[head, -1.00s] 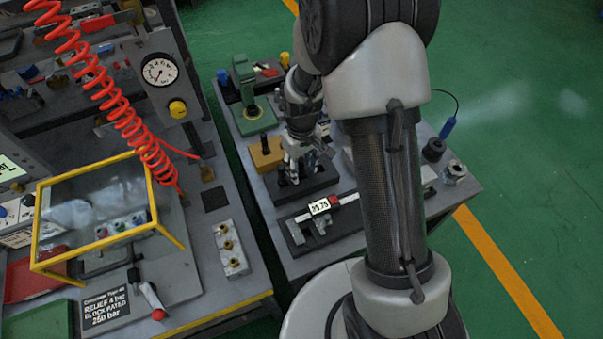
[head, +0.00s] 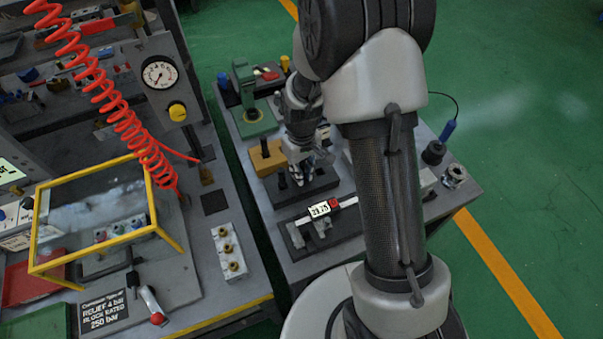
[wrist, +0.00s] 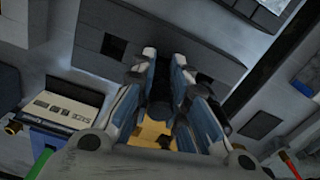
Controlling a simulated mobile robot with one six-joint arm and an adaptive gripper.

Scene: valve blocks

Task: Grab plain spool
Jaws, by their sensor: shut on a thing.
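My gripper (head: 302,178) is over a black holder block (head: 318,190) on the right-hand table. The wrist view shows its two blue-grey fingers (wrist: 164,62) close together. A dark, slim piece (wrist: 160,98) shows between them, which I take to be the plain spool; it is mostly hidden by the fingers. The black block also shows in the wrist view (wrist: 118,25), with dark square openings in its face. I cannot tell whether the held piece is clear of the block.
A yellow block (head: 262,163) and a green press (head: 257,118) stand behind the holder. A yellow-framed clear guard (head: 152,190) and red coiled hose (head: 100,88) are at the left bench. A hex fitting (head: 454,175) sits at the right edge.

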